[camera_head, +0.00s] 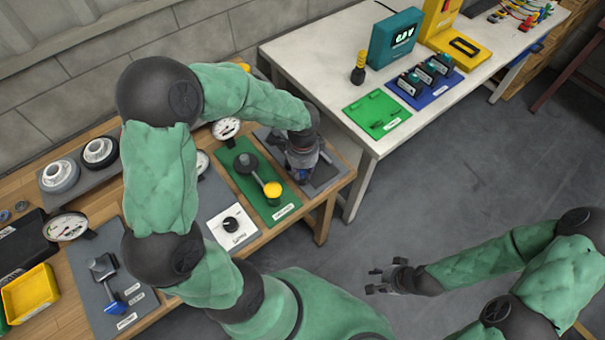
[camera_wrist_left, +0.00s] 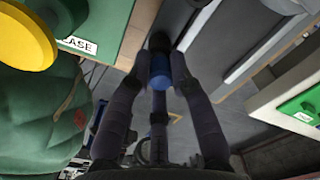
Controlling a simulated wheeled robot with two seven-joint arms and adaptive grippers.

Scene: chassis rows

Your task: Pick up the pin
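A blue cylindrical grip with a dark end (camera_wrist_left: 160,70), possibly the pin, lies between the fingertips of my left gripper (camera_wrist_left: 160,62) in the left wrist view. The fingers come close to its sides; whether they press on it I cannot tell. In the head view my left gripper (camera_head: 303,172) points down over a grey board (camera_head: 326,176) at the right end of the wooden bench and mostly hides what is there. My right gripper (camera_head: 380,280) is open and empty, out over the floor.
A green board (camera_head: 287,208) with a yellow-knobbed lever (camera_head: 272,190) is just left of my left gripper. Another grey board (camera_head: 84,265) holds a blue-handled part (camera_head: 116,307). A white table (camera_head: 345,55) stands behind, across a gap.

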